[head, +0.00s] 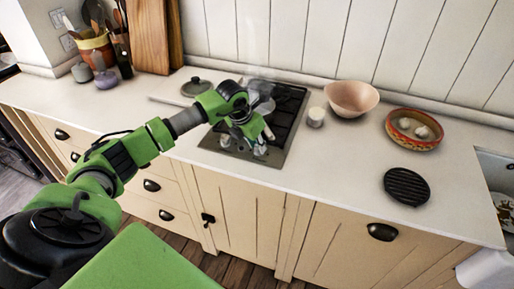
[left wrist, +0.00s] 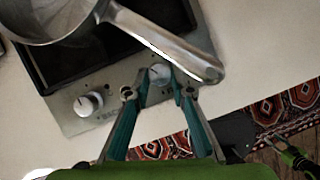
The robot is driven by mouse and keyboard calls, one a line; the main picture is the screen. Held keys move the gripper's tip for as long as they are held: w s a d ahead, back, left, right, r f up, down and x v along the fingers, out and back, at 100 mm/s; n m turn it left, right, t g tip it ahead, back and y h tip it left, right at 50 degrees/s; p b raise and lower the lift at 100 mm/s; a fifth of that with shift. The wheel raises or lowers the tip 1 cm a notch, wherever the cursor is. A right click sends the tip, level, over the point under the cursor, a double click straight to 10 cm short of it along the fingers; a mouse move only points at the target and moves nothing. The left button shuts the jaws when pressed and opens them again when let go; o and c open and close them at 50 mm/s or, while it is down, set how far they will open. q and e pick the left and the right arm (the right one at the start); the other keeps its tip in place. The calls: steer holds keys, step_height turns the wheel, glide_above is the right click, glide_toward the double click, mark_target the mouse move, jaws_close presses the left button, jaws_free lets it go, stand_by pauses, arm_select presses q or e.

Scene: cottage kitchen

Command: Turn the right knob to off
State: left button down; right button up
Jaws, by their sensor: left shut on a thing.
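The hob (head: 222,152) is set in the worktop, with two pale knobs on its front strip. The left knob (left wrist: 88,103) stands free, and it also shows in the head view (head: 225,141). My left gripper (left wrist: 158,88) is shut on the right knob (left wrist: 159,73), with one finger on each side of it. In the head view my left gripper (head: 260,143) reaches down over the front right of the hob and partly hides this knob. The knob's pointer mark is too small to read.
A metal saucepan (left wrist: 48,22) stands on the hob, and its handle (left wrist: 180,54) passes close above the right knob and my fingers. Faint steam rises there. A white candle (head: 316,117), pink bowl (head: 350,98) and black trivet (head: 406,187) stand to the right.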

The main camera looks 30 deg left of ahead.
arm_select(q)
steer(key=m+b, duration=0.2)
steer(key=m+h+b, duration=0.1)
steer(key=shift+w+a+f, duration=0.1)
steer(key=shift+a+f, duration=0.05)
steer(key=shift+a, duration=0.1)
steer(key=shift+a+m+g+h+b, duration=0.15)
steer(key=shift+m+h+b, duration=0.35)
steer(key=shift+m, duration=0.5)
steer(key=shift+d+m+g+h+b, duration=0.1)
steer(key=shift+m+g+h+b, duration=0.2)
steer(key=shift+m+b, duration=0.55)
steer(key=shift+r+m, duration=0.2)
steer(key=shift+m, duration=0.05)
steer(key=c, duration=1.8)
jaws_free()
steer(key=shift+a+r, duration=0.1)
steer(key=v, duration=1.1)
steer(key=shift+r, duration=0.4)
